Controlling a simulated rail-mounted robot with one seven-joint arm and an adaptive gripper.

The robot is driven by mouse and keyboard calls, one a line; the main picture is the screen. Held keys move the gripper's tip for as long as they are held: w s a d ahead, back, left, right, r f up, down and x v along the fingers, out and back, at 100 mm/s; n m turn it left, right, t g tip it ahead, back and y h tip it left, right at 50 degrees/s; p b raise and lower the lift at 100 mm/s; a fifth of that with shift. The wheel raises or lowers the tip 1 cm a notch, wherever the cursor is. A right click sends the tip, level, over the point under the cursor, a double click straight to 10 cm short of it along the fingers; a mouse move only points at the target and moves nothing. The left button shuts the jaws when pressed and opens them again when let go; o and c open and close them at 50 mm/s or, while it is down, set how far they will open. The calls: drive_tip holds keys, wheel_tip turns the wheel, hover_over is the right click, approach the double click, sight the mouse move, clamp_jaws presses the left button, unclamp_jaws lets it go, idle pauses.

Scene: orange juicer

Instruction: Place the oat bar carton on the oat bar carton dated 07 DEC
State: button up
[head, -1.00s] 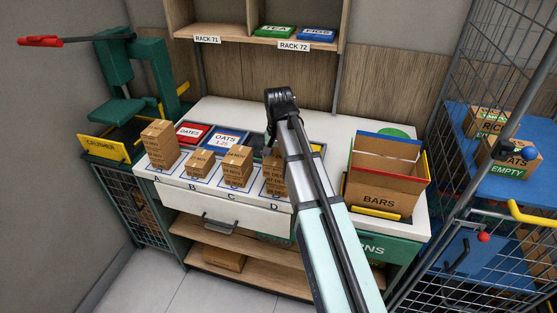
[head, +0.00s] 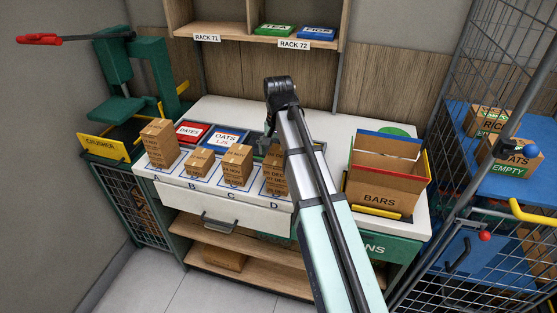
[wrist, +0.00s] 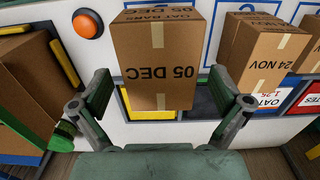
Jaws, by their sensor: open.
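My gripper (wrist: 160,85) is open and empty in the wrist view. Its two fingers frame a brown carton marked 05 DEC (wrist: 155,85), which stands in front of them, apart from both as far as I can tell; the print is upside down in this view. In the head view my gripper (head: 267,141) is by the carton stack at D (head: 274,172), partly hidden by my arm. A carton marked 24 NOV (wrist: 262,62) stands beside the 05 DEC one. More cartons stand at A (head: 158,145), B (head: 199,163) and C (head: 236,165). I cannot read 07 DEC on any carton.
The open BARS box (head: 383,190) stands right of my arm. DATES (head: 192,131) and OATS (head: 226,140) bins lie behind the cartons. The crusher (head: 102,146) is at the left, a wire cage (head: 500,85) at the right. The white counter (head: 240,108) is clear at the back.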

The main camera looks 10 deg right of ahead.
sight(278, 155)
wheel_tip(278, 155, up, 9)
drive_tip(key=b, duration=0.1)
drive_tip(key=shift+r+b, duration=0.2)
drive_tip(key=shift+b, duration=0.2)
